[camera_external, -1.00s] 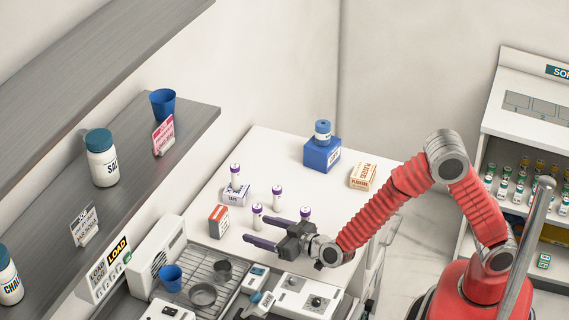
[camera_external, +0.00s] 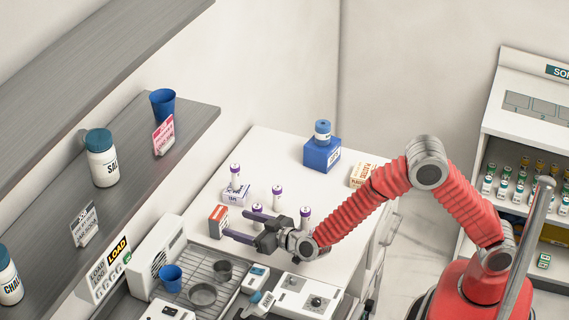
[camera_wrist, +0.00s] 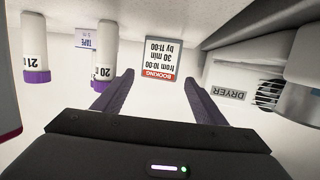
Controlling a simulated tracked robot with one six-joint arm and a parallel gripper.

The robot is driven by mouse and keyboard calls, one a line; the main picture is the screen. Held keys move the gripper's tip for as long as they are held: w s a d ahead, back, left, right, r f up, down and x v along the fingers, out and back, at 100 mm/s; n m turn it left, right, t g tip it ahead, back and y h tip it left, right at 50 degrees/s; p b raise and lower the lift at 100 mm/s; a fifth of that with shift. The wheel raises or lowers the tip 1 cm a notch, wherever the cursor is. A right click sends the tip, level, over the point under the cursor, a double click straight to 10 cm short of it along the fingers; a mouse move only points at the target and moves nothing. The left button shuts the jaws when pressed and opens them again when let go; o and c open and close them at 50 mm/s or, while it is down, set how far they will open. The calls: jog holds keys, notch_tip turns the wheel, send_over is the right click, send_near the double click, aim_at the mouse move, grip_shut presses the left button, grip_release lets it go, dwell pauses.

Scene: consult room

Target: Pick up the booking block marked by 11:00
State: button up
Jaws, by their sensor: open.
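In the wrist view the block (camera_wrist: 163,58) appears upside down and reads "BOOKING from 10:00 30 min by 11:00". My gripper (camera_external: 239,225) is open, with its two purple fingers pointing toward the block. In the wrist view the block lies ahead of and slightly right of the middle between the fingertips (camera_wrist: 163,82), and nothing is held. In the external view the fingers end close to the block; contact cannot be told.
A purple-capped tube numbered 20 (camera_wrist: 105,55) stands close beside one finger, another numbered 21 (camera_wrist: 34,50) farther left. A dryer (camera_wrist: 235,85) is to the right in the wrist view. A blue box (camera_external: 322,155) stands farther back.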

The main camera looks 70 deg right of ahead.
aim_at(223, 219)
jog(key=shift+w+d+f, duration=0.1)
jog(key=shift+w, duration=0.4)
jog(key=shift+w, duration=0.1)
jog(key=shift+x, duration=2.5)
jog(key=c, duration=0.8)
jog(key=shift+o, duration=0.2)
notch_tip(223, 219, up, 10)
